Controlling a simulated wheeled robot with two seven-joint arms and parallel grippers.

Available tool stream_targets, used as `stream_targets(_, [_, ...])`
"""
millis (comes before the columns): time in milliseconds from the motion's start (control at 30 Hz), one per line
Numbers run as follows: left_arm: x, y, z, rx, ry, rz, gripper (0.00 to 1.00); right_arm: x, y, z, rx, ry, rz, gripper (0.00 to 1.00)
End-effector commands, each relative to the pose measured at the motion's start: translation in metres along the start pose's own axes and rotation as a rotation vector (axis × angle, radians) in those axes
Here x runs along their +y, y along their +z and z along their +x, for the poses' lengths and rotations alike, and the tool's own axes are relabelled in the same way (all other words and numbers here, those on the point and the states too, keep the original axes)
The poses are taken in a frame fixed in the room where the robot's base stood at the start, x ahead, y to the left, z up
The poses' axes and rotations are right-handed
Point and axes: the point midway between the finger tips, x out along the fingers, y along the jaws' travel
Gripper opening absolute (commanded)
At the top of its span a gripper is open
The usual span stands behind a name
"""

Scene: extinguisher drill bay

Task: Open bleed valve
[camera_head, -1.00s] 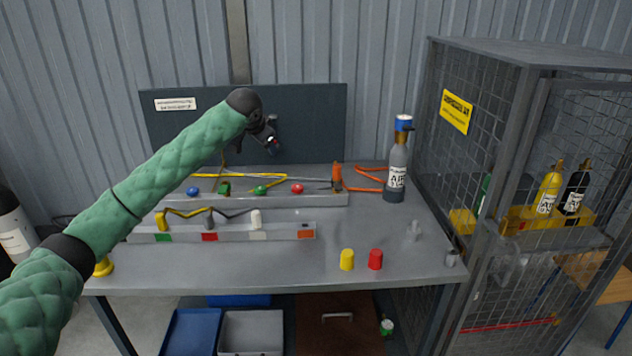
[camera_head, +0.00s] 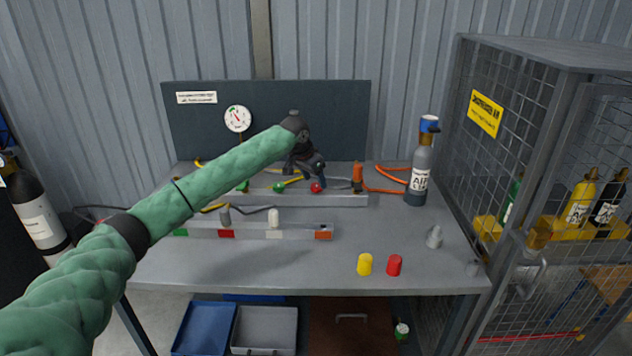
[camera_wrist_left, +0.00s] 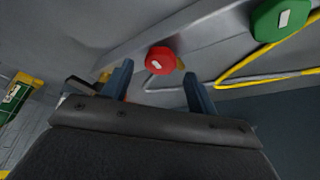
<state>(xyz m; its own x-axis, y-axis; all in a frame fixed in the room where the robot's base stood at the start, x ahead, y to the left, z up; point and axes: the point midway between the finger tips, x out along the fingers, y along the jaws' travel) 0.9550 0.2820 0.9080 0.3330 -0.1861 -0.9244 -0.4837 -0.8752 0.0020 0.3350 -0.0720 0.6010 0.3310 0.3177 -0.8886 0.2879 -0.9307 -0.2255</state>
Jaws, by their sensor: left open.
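Several coloured knobs sit along the rear grey manifold rail (camera_head: 345,199). A red knob (camera_head: 316,187) is near its right part and a green knob (camera_head: 278,188) is left of it. My left gripper (camera_head: 316,178) is over the rail beside the red knob. In the left wrist view the open fingers (camera_wrist_left: 158,82) frame the red knob (camera_wrist_left: 160,61), which lies just beyond the tips, apart from them as far as I can tell. A green knob (camera_wrist_left: 280,19) is at upper right there. The picture does not show which knob is the bleed valve. My right gripper is out of view.
A front rail (camera_head: 250,232) has coloured tags and levers. A grey air cylinder (camera_head: 417,180) stands right of the rails. Yellow (camera_head: 365,264) and red (camera_head: 394,265) caps are near the front edge. A mesh cage (camera_head: 520,150) bounds the right. A gauge (camera_head: 237,118) is on the back panel.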

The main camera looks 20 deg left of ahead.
Motion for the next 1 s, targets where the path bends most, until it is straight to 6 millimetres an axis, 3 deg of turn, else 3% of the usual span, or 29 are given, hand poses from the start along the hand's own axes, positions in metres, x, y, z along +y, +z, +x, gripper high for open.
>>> stream_targets(200, [0.0,0.0,0.019,-0.001,-0.001,0.0,0.59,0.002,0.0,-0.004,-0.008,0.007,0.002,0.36])
stream_targets(533, [0.0,0.0,0.023,0.001,-0.001,0.001,0.59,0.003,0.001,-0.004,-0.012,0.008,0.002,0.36])
stream_targets(767, [0.0,0.0,0.023,0.001,-0.001,0.001,0.16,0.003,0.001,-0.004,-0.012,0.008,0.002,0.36])
stream_targets(1000, [0.0,-0.001,0.022,0.0,-0.006,-0.011,0.14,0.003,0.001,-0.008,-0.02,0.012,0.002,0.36])
